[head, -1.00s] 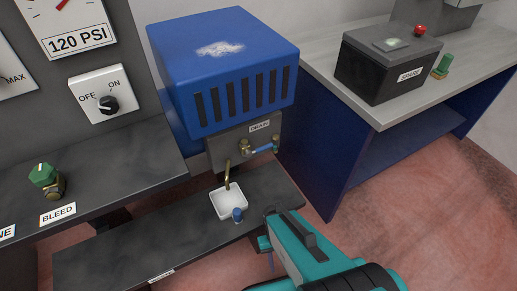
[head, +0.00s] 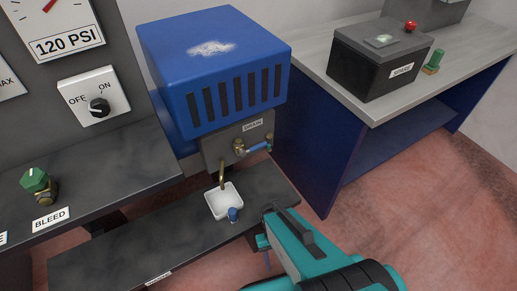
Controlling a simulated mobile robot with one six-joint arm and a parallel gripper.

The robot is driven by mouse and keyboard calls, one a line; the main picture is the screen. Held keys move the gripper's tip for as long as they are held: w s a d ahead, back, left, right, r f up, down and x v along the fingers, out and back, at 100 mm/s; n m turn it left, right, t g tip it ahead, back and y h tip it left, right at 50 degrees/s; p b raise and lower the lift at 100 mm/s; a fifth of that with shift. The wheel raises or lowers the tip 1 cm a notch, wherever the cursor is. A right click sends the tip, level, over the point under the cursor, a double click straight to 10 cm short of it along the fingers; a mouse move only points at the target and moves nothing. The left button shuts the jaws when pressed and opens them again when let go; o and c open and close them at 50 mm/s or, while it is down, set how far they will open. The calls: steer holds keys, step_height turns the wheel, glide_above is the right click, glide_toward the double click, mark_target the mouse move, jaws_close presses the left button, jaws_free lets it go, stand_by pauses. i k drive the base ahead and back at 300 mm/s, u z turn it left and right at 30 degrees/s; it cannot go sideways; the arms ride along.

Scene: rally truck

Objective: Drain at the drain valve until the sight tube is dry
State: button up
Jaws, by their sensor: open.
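The drain valve (head: 240,148) is brass with a blue lever (head: 258,147) and sits under a DRAIN label on a grey plate below the blue slotted housing (head: 215,75). The lever points right and slightly up. A brass spout (head: 222,172) hangs down over a small white tray (head: 213,201). I cannot pick out a sight tube, and no flow shows from the spout. My gripper (head: 264,245) is mostly hidden behind my teal arm, below and to the right of the tray and apart from the valve. Its open jaws show only in part.
A small blue part (head: 233,214) stands at the tray's front corner. At left are a green-topped BLEED valve (head: 36,183), an OFF/ON knob (head: 99,107) and a gauge (head: 50,20) labelled 120 PSI. A black box (head: 380,62) sits on the grey bench at right. Red floor is open at lower right.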

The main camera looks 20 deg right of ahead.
mark_target(243, 153)
steer(key=u, duration=0.15)
steer(key=k, duration=0.75)
steer(key=u, duration=0.6)
steer(key=k, duration=0.6)
steer(key=u, duration=0.55)
steer(key=i, duration=0.7)
steer(key=z, duration=0.1)
